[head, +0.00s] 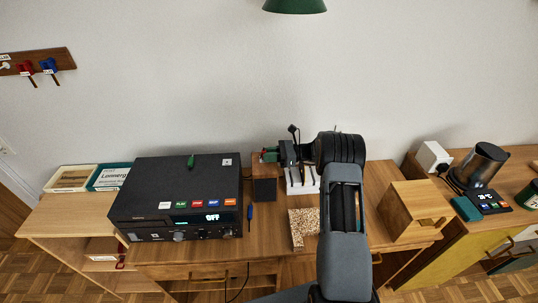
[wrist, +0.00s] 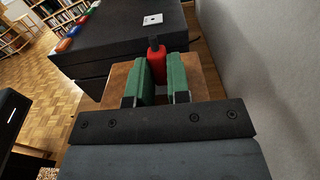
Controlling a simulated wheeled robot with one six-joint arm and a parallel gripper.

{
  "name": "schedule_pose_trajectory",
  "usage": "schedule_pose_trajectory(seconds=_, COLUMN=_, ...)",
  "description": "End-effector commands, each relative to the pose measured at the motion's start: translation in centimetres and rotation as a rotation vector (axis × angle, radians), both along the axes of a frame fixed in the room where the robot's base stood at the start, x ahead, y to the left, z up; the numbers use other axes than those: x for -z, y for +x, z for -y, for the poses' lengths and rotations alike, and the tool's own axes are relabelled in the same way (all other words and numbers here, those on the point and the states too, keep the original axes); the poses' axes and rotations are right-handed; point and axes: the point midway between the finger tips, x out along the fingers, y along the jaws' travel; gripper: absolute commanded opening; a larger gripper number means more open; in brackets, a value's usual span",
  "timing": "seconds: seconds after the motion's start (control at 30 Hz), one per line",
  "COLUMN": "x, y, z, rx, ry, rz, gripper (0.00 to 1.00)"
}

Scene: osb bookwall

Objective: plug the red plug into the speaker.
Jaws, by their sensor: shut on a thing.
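My gripper (head: 271,155) has green finger pads and points left over the back of the desk. In the wrist view my gripper (wrist: 158,88) is shut on the red plug (wrist: 156,64), which sits between the pads with a dark end beyond them. In the head view the plug is mostly hidden by the fingers. What looks like the speaker, a small wooden box with a dark front (head: 264,190), stands below the gripper. Its wooden top (wrist: 202,86) shows under the fingers in the wrist view. I cannot tell whether the plug touches it, and no socket is clear.
A large black device (head: 185,185) with coloured buttons stands left of the speaker. A blue screwdriver (head: 250,216) lies between it and a speckled corner piece (head: 303,226). A white rack (head: 301,188) is under my wrist. A wooden box (head: 413,211) stands right. The wall is close behind.

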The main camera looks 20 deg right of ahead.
Motion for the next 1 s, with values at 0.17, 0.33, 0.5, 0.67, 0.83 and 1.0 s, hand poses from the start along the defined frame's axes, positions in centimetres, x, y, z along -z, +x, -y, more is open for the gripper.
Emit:
schedule_pose_trajectory(seconds=0.17, x=0.1, y=0.0, z=0.0, rx=0.000, ry=0.000, rz=0.000, gripper=0.25)
schedule_pose_trajectory(seconds=0.33, x=0.1, y=0.0, z=0.0, rx=0.000, ry=0.000, rz=0.000, gripper=0.42)
schedule_pose_trajectory(seconds=0.5, x=0.1, y=0.0, z=0.0, rx=0.000, ry=0.000, rz=0.000, gripper=0.47)
schedule_pose_trajectory(seconds=0.67, x=0.2, y=0.0, z=0.2, rx=0.001, ry=0.000, rz=0.000, gripper=0.47)
schedule_pose_trajectory(seconds=0.83, x=0.3, y=-0.3, z=2.1, rx=0.003, ry=0.001, rz=0.001, gripper=0.47)
schedule_pose_trajectory(seconds=1.0, x=0.5, y=-1.0, z=5.6, rx=0.005, ry=-0.001, rz=0.002, gripper=0.47)
